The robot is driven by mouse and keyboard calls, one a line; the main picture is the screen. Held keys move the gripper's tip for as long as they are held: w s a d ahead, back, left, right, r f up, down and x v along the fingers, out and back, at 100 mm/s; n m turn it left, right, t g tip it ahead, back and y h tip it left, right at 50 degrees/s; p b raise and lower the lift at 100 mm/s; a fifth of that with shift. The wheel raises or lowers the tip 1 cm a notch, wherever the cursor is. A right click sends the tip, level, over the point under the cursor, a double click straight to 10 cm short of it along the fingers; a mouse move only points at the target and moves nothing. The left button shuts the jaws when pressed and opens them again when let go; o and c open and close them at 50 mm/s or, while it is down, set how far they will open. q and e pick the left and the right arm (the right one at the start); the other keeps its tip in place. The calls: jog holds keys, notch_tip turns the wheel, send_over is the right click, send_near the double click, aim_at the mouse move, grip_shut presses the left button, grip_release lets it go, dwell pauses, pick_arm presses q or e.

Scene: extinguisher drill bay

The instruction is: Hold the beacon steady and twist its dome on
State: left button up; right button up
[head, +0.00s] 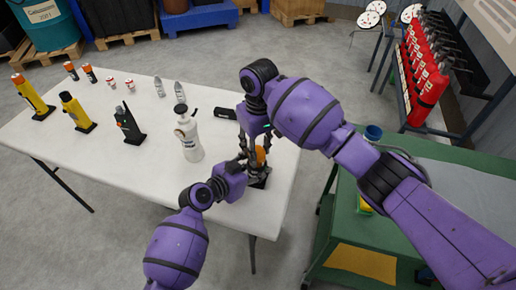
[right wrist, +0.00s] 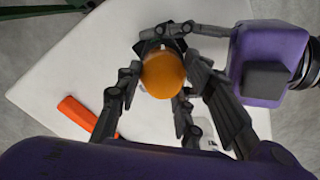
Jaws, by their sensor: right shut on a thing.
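The beacon's dark base (head: 259,182) stands near the right end of the white table. The orange dome (right wrist: 163,73) shows rounded and clear in the right wrist view; in the head view it is mostly behind fingers. My right gripper (right wrist: 158,98) comes from above and is shut on the dome, a finger on each side. My left gripper (head: 246,163) is low at the beacon's side; its fingers also show beyond the dome in the right wrist view (right wrist: 168,34). The dome and fingers hide its grip and the joint between dome and base.
A white bottle (head: 189,139) stands close left of my grippers. A black item (head: 225,114) lies behind them. Yellow torches, small cans and grey bottles stand farther left on the white table (head: 150,185). A green bench (head: 350,225) is to the right. An orange-red bar (right wrist: 88,118) lies nearby.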

aim_at(259, 148)
jog(key=shift+w+d, duration=0.2)
jog(key=shift+d, duration=0.05)
jog(key=o, duration=1)
jog(key=shift+o, duration=0.5)
jog(key=shift+a, duration=0.1)
jog(key=shift+s+a, duration=0.1)
notch_tip(259, 148, up, 12)
